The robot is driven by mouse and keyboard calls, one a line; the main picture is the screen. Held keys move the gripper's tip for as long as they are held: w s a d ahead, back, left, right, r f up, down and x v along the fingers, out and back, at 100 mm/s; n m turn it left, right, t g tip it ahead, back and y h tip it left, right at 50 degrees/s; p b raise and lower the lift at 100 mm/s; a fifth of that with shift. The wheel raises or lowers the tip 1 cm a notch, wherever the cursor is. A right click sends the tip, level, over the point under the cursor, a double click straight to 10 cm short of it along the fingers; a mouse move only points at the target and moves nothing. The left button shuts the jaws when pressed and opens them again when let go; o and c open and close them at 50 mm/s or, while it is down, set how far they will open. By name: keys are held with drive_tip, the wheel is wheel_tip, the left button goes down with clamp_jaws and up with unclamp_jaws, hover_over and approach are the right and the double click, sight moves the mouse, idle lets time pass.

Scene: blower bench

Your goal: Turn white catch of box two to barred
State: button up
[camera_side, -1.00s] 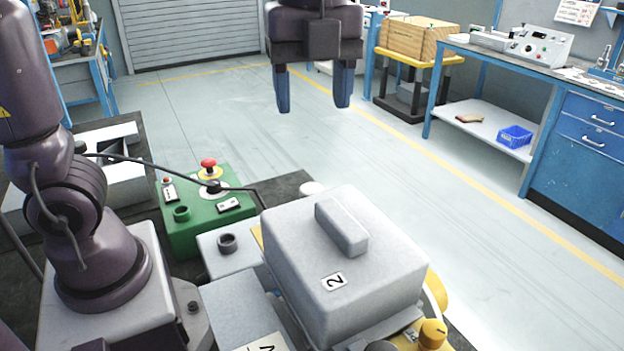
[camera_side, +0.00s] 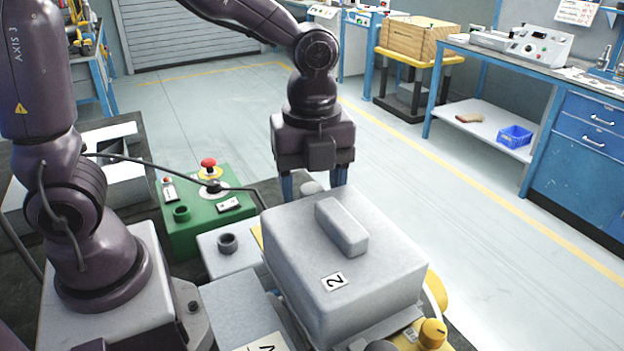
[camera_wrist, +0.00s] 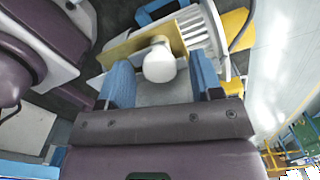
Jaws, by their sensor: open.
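Box two is the grey box (camera_side: 380,270) with a raised handle block on top and a "2" label. The white catch (camera_side: 311,188) shows as a pale rounded knob behind the box's far left corner. In the wrist view the white catch (camera_wrist: 159,64) is a round knob beside a tan plate (camera_wrist: 118,52). My gripper (camera_side: 314,184) is open, with its blue fingers on either side of the knob. In the wrist view my gripper (camera_wrist: 162,78) shows a gap on the left side; contact on the right is unclear. The fingertips are partly hidden in the side view.
A green control box (camera_side: 205,215) with a red button stands left of box two, with a black cable crossing near it. A yellow knob (camera_side: 433,333) sits at the box's near right corner. Open floor lies behind the bench.

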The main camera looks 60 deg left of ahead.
drive_tip(key=c, duration=0.9)
drive_tip(key=n, duration=0.4)
drive_tip(key=shift+n, duration=0.4)
drive_tip(key=n, duration=0.4)
drive_tip(key=shift+n, duration=0.3)
drive_tip(key=n, duration=0.4)
drive_tip(key=shift+r+n, duration=0.1)
drive_tip(key=shift+n, duration=2.2)
